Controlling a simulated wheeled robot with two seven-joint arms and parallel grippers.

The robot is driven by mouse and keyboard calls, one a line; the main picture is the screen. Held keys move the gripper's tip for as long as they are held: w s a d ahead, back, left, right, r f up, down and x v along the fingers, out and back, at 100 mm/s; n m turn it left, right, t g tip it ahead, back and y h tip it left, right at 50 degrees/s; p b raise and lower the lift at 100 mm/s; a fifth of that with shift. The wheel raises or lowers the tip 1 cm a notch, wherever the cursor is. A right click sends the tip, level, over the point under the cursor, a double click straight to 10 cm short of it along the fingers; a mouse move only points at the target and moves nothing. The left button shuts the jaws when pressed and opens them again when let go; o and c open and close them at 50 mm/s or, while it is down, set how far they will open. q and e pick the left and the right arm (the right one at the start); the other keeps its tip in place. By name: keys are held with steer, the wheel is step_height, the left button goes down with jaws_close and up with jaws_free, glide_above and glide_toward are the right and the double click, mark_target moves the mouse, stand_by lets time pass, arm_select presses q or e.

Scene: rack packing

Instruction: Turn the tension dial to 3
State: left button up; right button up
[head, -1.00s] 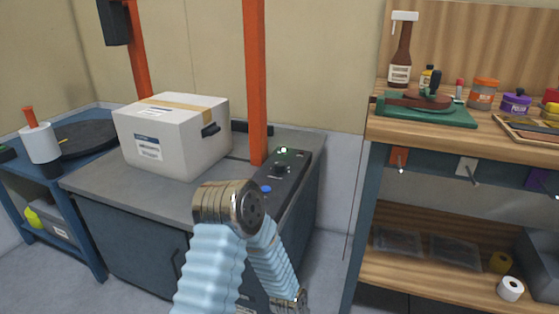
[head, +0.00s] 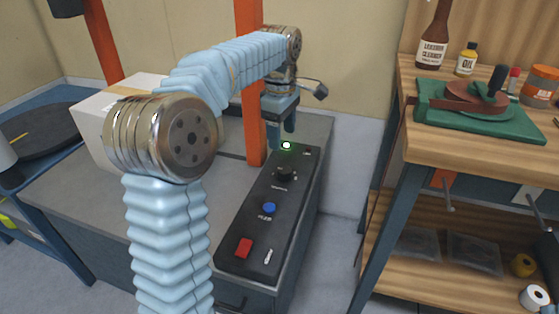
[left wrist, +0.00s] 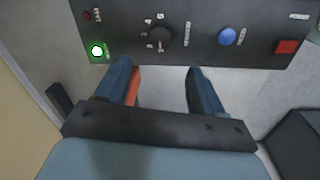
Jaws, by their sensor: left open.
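The tension dial is a black round knob (head: 286,174) on the black control panel (head: 226,262) at the front edge of the grey bench. In the left wrist view the dial (left wrist: 159,38) has small marks around it; I cannot tell which number it points to. My left gripper (head: 282,138) is above the far end of the panel, behind the dial, pointing down. In the left wrist view its two fingers (left wrist: 158,74) are spread, empty and apart from the dial, which lies just beyond the gap between them. My right gripper is not in view.
The panel also has a lit green lamp (head: 286,145), a blue button (head: 268,208) and a red switch (head: 243,248). An orange post (head: 250,110) stands close beside the panel. A white box (head: 88,122) is partly hidden behind my left arm. A wooden workbench (head: 480,105) stands at right.

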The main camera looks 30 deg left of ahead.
mark_target(283, 169)
arm_select(q)
steer(key=f, duration=1.1)
steer(key=shift+w+f, duration=0.3)
steer(key=shift+f, duration=0.05)
steer(key=c, duration=1.1)
steer(key=shift+o, duration=0.2)
